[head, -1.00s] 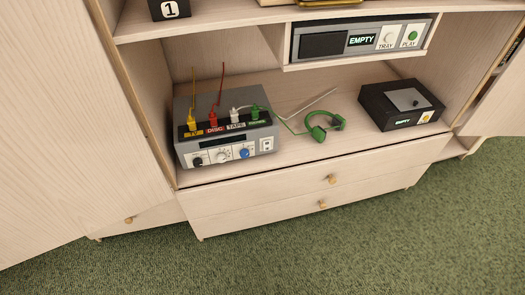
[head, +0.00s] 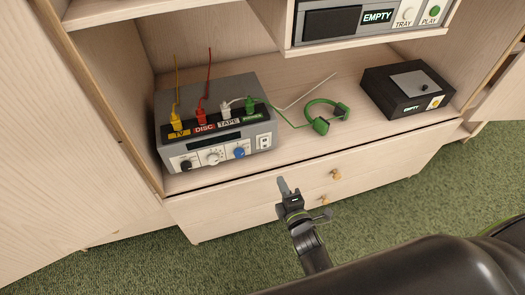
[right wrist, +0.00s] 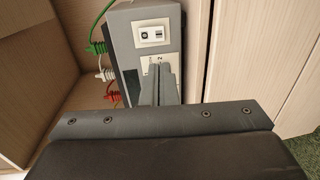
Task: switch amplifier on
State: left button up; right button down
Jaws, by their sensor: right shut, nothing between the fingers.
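The grey amplifier (head: 220,92) stands on the left of the cabinet shelf. Yellow, red, white and green plugs sit in its top. Its front has a dark display, a black, a white and a blue knob, and a white power switch (head: 264,142) at the right end. The switch shows also in the right wrist view (right wrist: 152,33). My right gripper (head: 283,184) is shut and empty, in front of the drawers, below and right of the switch. In the right wrist view its fingers (right wrist: 161,68) overlap the amplifier's front just below the switch; contact cannot be told. My left gripper is not in view.
Green headphones (head: 324,116) lie on the shelf right of the amplifier. A black box (head: 408,90) stands farther right. A disc player (head: 370,17) hangs above. Drawers with knobs (head: 335,174) are below the shelf, and cabinet doors stand open at both sides.

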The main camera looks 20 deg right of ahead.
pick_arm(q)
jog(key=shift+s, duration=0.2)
pick_arm(e)
jog(key=b, duration=0.5)
send_near(265, 147)
jog(key=w, duration=0.3)
jog(key=w+b, duration=0.1)
jog(key=w, duration=0.1)
jog(key=shift+w+a+f, duration=0.1)
jog(key=shift+w+f, duration=0.05)
jog(key=shift+f, duration=0.25)
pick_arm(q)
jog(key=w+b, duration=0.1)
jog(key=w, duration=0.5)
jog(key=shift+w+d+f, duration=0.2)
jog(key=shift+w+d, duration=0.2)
pick_arm(e)
jog(key=shift+w, duration=0.7)
